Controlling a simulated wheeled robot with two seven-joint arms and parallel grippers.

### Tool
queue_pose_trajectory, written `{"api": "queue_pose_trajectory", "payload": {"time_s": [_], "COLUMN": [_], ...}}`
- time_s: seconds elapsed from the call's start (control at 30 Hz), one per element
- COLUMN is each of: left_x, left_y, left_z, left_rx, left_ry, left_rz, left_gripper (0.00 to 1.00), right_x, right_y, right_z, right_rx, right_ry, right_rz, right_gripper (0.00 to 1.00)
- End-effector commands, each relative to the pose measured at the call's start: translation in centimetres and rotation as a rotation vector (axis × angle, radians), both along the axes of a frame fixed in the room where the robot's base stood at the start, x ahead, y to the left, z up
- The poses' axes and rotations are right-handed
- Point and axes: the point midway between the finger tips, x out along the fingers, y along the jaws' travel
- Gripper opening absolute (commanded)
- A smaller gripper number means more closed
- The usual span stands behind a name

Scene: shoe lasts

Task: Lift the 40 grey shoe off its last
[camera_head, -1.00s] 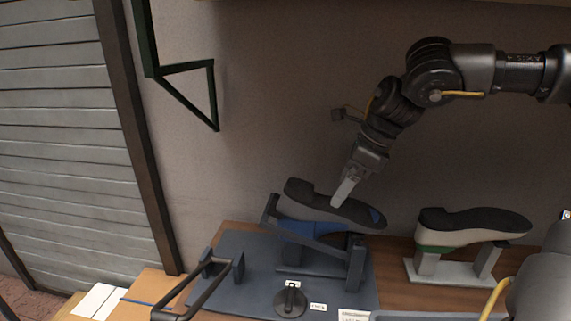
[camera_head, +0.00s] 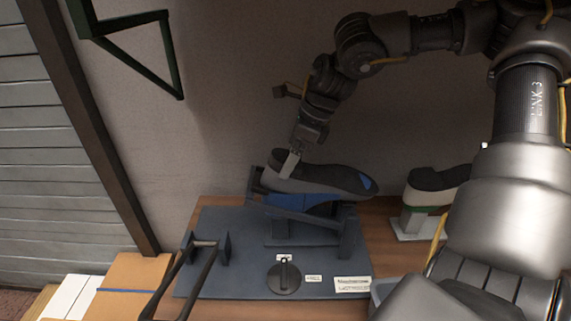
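A grey shoe (camera_head: 325,180) with a dark sole faces sole-up on a blue last (camera_head: 300,201), which is held in a dark metal stand (camera_head: 347,235). My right gripper (camera_head: 289,166) reaches down from above at the shoe's left end. One pale finger overlaps the shoe's near side there. The other finger is hidden, so I cannot tell whether the gripper is open or closed on the shoe. My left gripper is not in view. No size number is readable on the shoe.
A second shoe (camera_head: 437,179) on a green last sits on a pale stand (camera_head: 412,224) at the right, partly behind my arm. A dark base plate (camera_head: 225,270) carries a black handle frame (camera_head: 190,275), a round knob (camera_head: 284,280) and labels. A green bracket (camera_head: 130,30) hangs on the wall.

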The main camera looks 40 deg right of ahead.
Motion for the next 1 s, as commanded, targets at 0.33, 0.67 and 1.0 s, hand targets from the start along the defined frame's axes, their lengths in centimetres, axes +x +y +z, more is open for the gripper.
{"api": "queue_pose_trajectory", "payload": {"time_s": [0.33, 0.67, 1.0], "left_x": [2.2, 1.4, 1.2], "left_y": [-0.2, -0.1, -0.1], "left_z": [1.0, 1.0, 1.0], "left_rx": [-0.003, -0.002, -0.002], "left_ry": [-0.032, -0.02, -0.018], "left_rz": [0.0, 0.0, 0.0], "left_gripper": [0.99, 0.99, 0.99], "right_x": [1.2, 1.4, 1.4], "right_y": [1.1, 1.2, 1.2], "right_z": [-4.2, -4.8, -4.8], "right_rx": [-0.001, 0.0, 0.0], "right_ry": [0.001, -0.001, -0.001], "right_rz": [-0.002, -0.004, -0.004], "right_gripper": [0.9, 0.9, 0.56]}}
